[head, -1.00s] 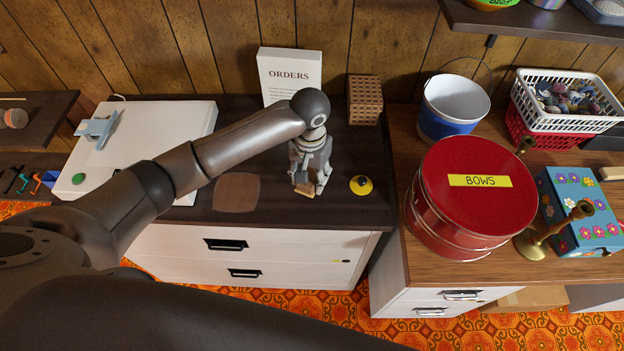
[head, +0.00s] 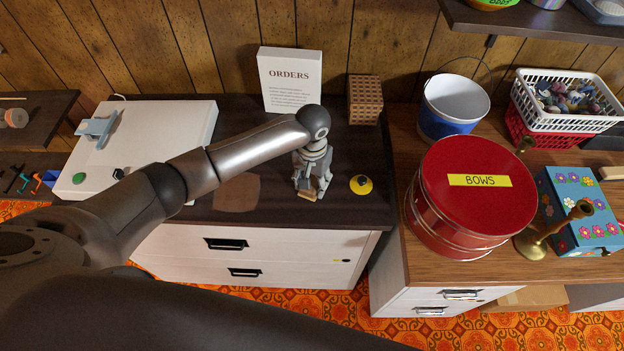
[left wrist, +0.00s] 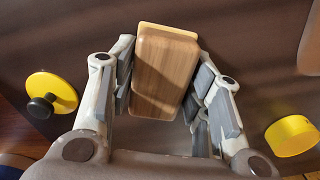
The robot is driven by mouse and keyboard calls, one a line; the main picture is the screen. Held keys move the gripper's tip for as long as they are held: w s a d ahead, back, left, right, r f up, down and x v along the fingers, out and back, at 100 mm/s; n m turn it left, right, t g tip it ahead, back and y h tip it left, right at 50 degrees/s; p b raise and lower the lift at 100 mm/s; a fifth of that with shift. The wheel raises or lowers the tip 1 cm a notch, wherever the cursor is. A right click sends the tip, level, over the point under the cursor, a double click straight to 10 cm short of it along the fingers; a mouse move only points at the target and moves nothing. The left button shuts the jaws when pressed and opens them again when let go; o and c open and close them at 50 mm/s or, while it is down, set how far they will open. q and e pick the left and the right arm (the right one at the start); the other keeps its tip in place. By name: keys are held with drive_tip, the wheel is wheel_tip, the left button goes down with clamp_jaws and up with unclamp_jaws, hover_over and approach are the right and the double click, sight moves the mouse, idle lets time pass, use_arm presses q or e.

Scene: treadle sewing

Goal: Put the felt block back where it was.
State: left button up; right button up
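The felt block (left wrist: 165,72) is a wooden block with a yellow layer along one edge. In the left wrist view it lies between the finger pads of my left gripper (left wrist: 163,88), which close on its two long sides. In the head view my left gripper (head: 311,190) points down at the dark cabinet top, and the block (head: 308,196) shows small at its fingertips. Whether the block touches the top is hard to tell. My right gripper is not in view.
A yellow disc with a black knob (head: 361,185) stands right of the gripper. A thin brown patch (head: 237,193) lies to the left. A yellow cylinder (left wrist: 291,136) shows in the wrist view. An ORDERS box (head: 290,80) and a perforated wooden block (head: 365,100) stand behind.

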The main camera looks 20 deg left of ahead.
sight(312, 180)
use_arm(q)
drive_tip(key=o, duration=0.4)
drive_tip(key=shift+r, duration=0.15)
wheel_tip(312, 180, up, 12)
drive_tip(key=shift+b, duration=0.3)
